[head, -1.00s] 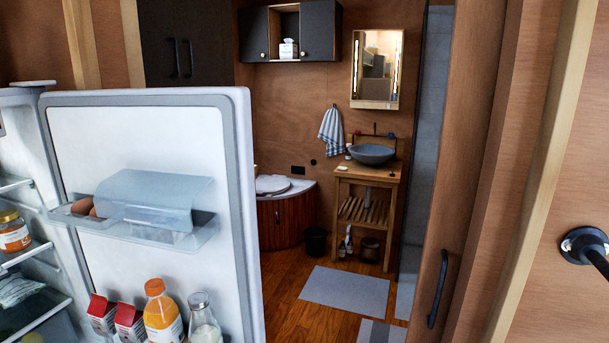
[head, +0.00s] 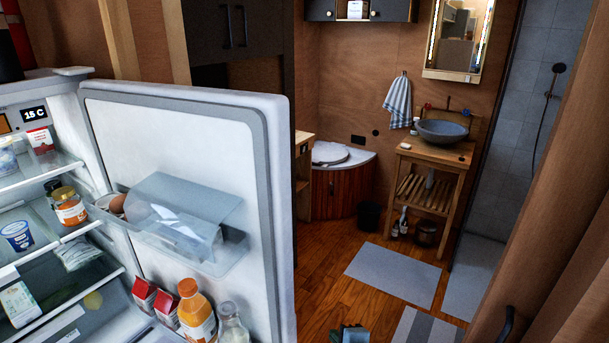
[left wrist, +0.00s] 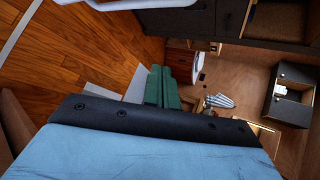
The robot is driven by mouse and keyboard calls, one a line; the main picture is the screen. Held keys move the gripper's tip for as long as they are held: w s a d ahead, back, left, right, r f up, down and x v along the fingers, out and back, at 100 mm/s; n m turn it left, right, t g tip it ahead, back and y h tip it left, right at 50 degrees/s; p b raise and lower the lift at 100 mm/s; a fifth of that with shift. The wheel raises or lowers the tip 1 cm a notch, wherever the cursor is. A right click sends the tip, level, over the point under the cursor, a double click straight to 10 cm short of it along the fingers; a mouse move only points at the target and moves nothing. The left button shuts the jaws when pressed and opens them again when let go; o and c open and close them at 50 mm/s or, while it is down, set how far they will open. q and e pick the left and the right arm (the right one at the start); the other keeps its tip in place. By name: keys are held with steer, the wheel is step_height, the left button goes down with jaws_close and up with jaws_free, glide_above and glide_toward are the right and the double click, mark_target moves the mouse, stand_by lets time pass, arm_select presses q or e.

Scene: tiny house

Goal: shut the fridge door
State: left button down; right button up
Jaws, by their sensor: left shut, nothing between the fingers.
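The fridge door (head: 190,135) stands wide open in the head view, its white inner side facing me. Its shelf (head: 175,235) holds eggs under a clear cover, with cartons and bottles below. The fridge interior (head: 60,215) shows at the left. The tip of my left gripper (head: 352,333) shows at the bottom edge, to the right of the door and apart from it in the picture. In the left wrist view its green fingers (left wrist: 162,87) are together and empty. A white edge at the top of that view may be the door. My right gripper is not in view.
Wooden floor (head: 330,265) lies open beyond the door, with a grey mat (head: 395,273) on it. A washstand (head: 432,190) and a black bin (head: 368,215) stand farther back. A wooden wall edge (head: 555,210) closes off the right.

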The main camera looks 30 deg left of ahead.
arm_select(q)
step_height(320, 180, up, 37)
steer(key=d+n+g+y+p, duration=0.2)
steer(key=n+y+p, duration=0.2)
steer(key=n+y, duration=0.4)
steer(key=s+a, duration=0.2)
steer(key=a, duration=0.7)
steer(key=shift+a, duration=0.25)
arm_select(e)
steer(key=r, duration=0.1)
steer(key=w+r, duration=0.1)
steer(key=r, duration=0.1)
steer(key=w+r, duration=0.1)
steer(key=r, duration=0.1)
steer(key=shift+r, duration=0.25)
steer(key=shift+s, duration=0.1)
